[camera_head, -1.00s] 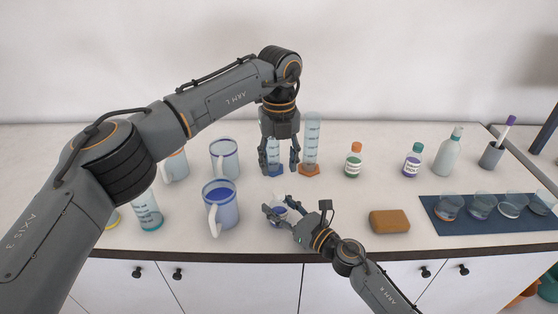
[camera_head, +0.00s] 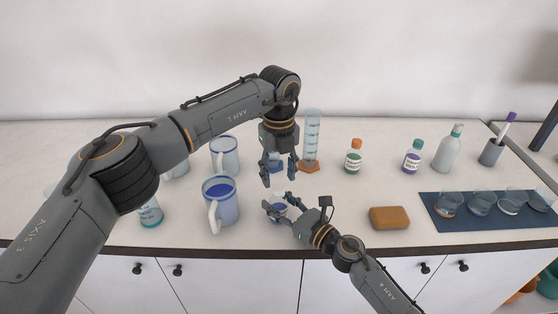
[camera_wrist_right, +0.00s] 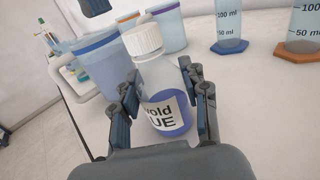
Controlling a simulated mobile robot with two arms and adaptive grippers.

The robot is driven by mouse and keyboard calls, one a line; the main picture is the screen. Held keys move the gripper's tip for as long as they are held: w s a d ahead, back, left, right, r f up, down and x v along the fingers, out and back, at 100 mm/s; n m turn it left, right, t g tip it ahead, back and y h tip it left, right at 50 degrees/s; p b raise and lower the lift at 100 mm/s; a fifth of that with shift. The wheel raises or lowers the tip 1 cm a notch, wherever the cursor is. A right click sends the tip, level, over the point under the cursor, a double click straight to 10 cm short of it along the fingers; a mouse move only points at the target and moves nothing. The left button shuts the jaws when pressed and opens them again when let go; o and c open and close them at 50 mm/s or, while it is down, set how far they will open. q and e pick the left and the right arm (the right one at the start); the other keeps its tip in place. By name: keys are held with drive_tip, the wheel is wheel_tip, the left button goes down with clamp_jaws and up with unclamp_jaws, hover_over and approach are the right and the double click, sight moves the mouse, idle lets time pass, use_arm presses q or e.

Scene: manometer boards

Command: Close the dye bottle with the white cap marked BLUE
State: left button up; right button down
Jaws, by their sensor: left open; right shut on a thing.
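The dye bottle (camera_wrist_right: 160,85) is clear, with blue-violet dye low inside and a white label on which I can read "UE". It stands upright at the front of the counter, and in the head view the bottle (camera_head: 279,209) is partly hidden by my right gripper. My right gripper (camera_head: 277,207) is shut on its body, a finger on each side, as the right wrist view also shows. A white ribbed cap (camera_wrist_right: 143,40) sits on top of the bottle's neck; its marking is not readable, and I cannot tell whether it is screwed down. My left gripper (camera_head: 279,178) is open, pointing down just above and behind the bottle.
A blue-dye mug (camera_head: 221,203) stands close left of the bottle. Behind are another mug (camera_head: 224,156) and a tall graduated cylinder (camera_head: 311,140). To the right are a brown sponge (camera_head: 389,218), a green-capped bottle (camera_head: 412,157) and a blue mat (camera_head: 460,222) with several glass cups.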

sight(279, 187)
use_arm(q)
drive_tip(key=shift+f, duration=1.7)
clamp_jaws()
